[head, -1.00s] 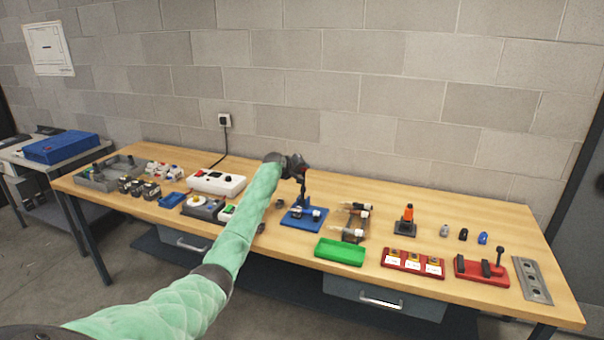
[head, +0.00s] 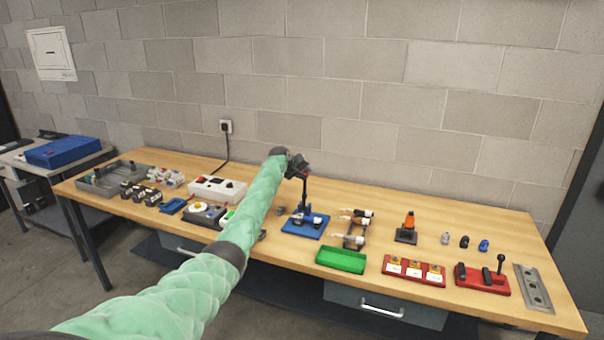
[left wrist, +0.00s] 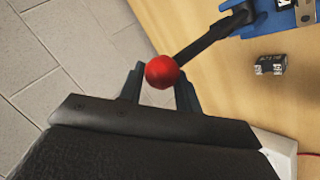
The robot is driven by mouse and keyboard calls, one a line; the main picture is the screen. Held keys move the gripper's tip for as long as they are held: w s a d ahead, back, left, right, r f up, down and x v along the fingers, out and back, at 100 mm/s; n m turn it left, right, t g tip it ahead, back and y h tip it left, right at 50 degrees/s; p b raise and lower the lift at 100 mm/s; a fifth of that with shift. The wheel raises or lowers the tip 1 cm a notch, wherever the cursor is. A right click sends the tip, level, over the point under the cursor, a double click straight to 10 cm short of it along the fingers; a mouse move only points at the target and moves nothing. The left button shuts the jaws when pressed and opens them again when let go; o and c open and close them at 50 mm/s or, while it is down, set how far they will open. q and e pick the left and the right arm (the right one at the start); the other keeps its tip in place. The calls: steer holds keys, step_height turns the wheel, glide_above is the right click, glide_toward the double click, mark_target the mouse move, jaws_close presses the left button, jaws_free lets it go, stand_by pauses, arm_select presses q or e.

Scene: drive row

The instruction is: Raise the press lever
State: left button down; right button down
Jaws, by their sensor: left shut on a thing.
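The press (head: 305,226) has a blue base and a dark upright post, and stands near the middle of the table. Its black lever (left wrist: 213,37) ends in a red ball knob (left wrist: 161,72), seen in the left wrist view. My left gripper (head: 302,170) is at the top of the press in the head view. Its two fingers (left wrist: 160,86) are shut on the red knob, one on each side. The lever runs from the knob towards the blue press part at the upper right of the left wrist view. My right gripper is not in view.
A green tray (head: 341,260) stands in front right of the press, with a tool holder (head: 355,230) behind it. A white switch box (head: 217,188) and several electrical parts lie to the left. The block wall (head: 400,100) stands behind the table.

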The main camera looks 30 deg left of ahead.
arm_select(q)
steer(key=shift+w+d+f, duration=0.1)
steer(key=shift+d+f, duration=0.25)
steer(key=shift+d, duration=0.15)
steer(key=c, duration=1.3)
jaws_free()
steer(key=shift+c, duration=0.2)
steer(key=o, duration=0.3)
steer(key=shift+w+d+f, duration=0.1)
steer(key=shift+d, duration=0.1)
steer(key=shift+w+f, duration=0.1)
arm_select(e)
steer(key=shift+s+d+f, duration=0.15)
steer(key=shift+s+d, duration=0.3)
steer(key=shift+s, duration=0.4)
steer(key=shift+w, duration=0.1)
